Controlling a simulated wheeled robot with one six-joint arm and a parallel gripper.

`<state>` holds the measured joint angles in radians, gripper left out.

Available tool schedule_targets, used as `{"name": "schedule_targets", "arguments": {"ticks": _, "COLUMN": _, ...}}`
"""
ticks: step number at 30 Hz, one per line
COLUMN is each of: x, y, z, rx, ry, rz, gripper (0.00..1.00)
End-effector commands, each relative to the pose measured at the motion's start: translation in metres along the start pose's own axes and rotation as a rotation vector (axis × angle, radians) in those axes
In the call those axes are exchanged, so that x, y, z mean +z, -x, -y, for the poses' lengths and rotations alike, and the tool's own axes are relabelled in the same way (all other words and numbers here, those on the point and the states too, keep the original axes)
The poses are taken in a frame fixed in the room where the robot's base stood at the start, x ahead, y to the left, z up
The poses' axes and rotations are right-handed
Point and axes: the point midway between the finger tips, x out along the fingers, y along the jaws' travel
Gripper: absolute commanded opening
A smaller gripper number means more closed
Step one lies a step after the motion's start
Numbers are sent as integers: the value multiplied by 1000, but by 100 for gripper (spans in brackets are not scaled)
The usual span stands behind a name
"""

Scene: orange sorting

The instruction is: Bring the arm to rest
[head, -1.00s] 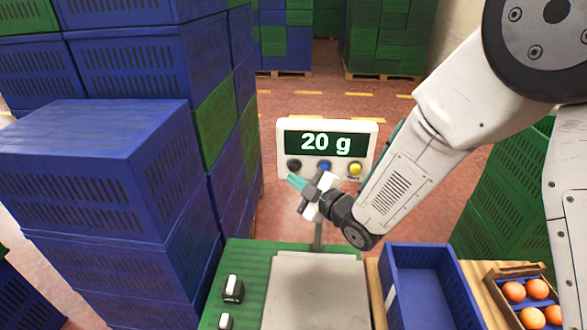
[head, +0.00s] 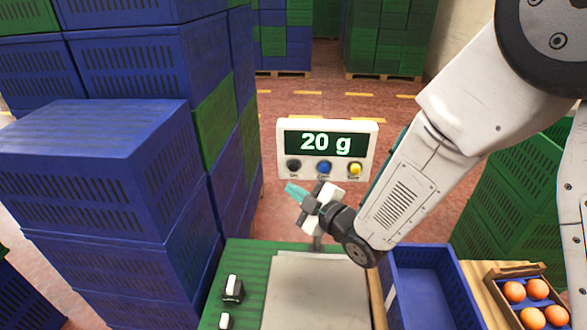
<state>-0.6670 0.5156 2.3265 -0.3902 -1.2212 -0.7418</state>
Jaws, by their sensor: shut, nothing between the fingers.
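My gripper (head: 294,192) is in the middle of the head view, above the back edge of the scale. Its teal fingers point up and left, just below the scale's display (head: 326,150), and are shut with nothing between them. The display reads 20 g and has black, blue and yellow buttons; my gripper hides part of its post. My white arm comes down from the upper right. The scale's grey plate (head: 318,292) is bare.
An empty blue crate (head: 425,290) stands right of the scale, beside a wooden box (head: 504,271) with several oranges. A green ribbed surface with two switches (head: 233,288) lies left. Blue crate stacks (head: 95,150) rise at left, green crates (head: 505,200) at right.

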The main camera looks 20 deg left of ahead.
Motion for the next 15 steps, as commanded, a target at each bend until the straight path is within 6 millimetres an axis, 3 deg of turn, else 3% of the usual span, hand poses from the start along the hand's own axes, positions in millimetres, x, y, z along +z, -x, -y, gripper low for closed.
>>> {"name": "schedule_targets", "arguments": {"ticks": 8, "x": 6, "y": 0, "z": 5, "rx": -25, "ry": -32, "rz": 29, "gripper": 0}}
{"name": "schedule_targets", "arguments": {"ticks": 11, "x": 28, "y": 4, "z": 23, "rx": -104, "ry": -90, "rz": 140, "gripper": 0}}
{"name": "schedule_targets", "arguments": {"ticks": 15, "x": 69, "y": 32, "z": 54, "rx": -251, "ry": -222, "rz": 417, "gripper": 0}}
